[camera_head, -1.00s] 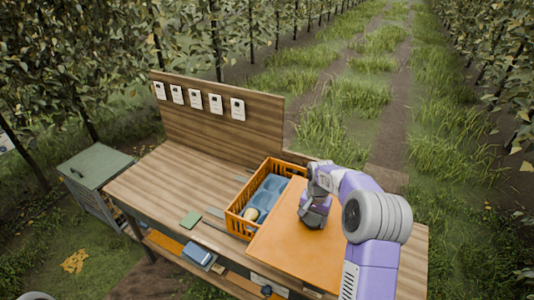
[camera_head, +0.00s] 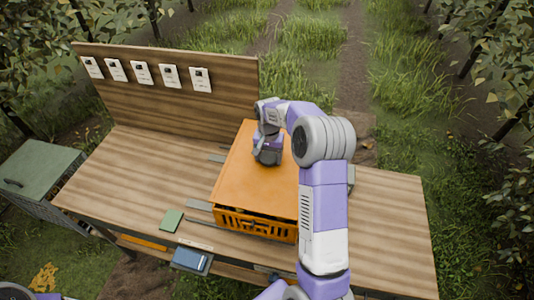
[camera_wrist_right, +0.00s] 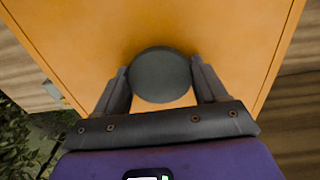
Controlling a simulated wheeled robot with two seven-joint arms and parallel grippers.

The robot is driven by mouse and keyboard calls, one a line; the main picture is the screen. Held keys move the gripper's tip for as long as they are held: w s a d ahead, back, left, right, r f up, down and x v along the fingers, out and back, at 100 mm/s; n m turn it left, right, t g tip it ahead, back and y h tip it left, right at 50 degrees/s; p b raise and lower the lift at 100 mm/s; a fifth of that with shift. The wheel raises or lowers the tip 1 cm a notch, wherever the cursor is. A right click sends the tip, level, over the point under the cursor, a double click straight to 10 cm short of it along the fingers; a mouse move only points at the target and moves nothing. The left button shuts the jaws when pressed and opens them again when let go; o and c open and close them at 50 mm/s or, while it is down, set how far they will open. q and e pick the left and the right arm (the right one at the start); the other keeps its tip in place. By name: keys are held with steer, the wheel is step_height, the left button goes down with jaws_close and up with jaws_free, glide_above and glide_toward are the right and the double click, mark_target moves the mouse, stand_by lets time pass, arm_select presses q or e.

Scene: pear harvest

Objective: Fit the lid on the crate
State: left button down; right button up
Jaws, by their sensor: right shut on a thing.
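The flat orange lid (camera_head: 242,180) lies over the orange slatted crate (camera_head: 257,225) on the workbench and hides its inside. The crate's front wall shows below the lid's near edge, with a dark gap along part of it; I cannot tell whether the lid is fully seated. My right gripper (camera_head: 267,158) is above the lid. In the right wrist view the gripper (camera_wrist_right: 160,92) is shut on the lid's round dark knob (camera_wrist_right: 160,72), one finger on each side. The orange lid (camera_wrist_right: 225,35) fills most of that view. My left gripper is not in view.
The wooden workbench (camera_head: 130,170) has free room left of the crate. A backboard (camera_head: 170,105) with several white cards stands behind. A green-topped cabinet (camera_head: 38,168) is at the left.

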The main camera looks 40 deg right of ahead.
mark_target(268, 163)
steer(key=shift+w+f+b, duration=0.15)
steer(key=shift+f+b, duration=0.95)
steer(key=shift+f, duration=0.8)
steer(key=shift+a, duration=0.1)
steer(key=shift+f+b, duration=0.35)
steer(key=shift+f, duration=0.25)
steer(key=o, duration=1)
steer(key=shift+r+p, duration=4.15)
steer(key=shift+r, duration=1.4)
